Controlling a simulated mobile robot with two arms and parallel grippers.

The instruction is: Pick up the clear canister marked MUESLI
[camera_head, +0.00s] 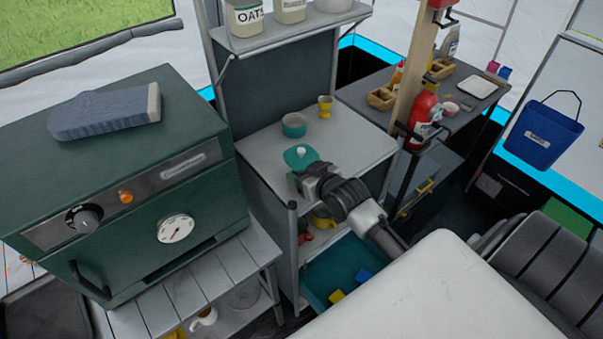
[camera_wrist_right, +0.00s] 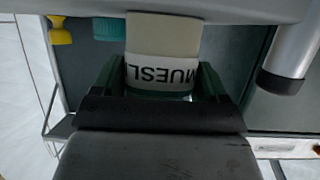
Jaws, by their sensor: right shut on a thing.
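The clear canister marked MUESLI (camera_wrist_right: 163,72) shows in the right wrist view between my right gripper's fingers (camera_wrist_right: 160,85), its label upside down in the picture. In the head view my right gripper (camera_head: 304,182) is over the grey worktop, at a teal lid with a white knob (camera_head: 300,156) that appears to be the canister's top. The gripper is shut on the canister and hides most of its body in the head view. I cannot tell whether its base touches the worktop. My left gripper is not in view.
A teal bowl (camera_head: 294,125) and a yellow egg cup (camera_head: 325,106) stand behind on the worktop (camera_head: 262,150). An upper shelf (camera_head: 290,32) holds an OATS canister (camera_head: 245,17). A green oven (camera_head: 150,200) stands left; a post and a red bottle (camera_head: 422,112) stand right.

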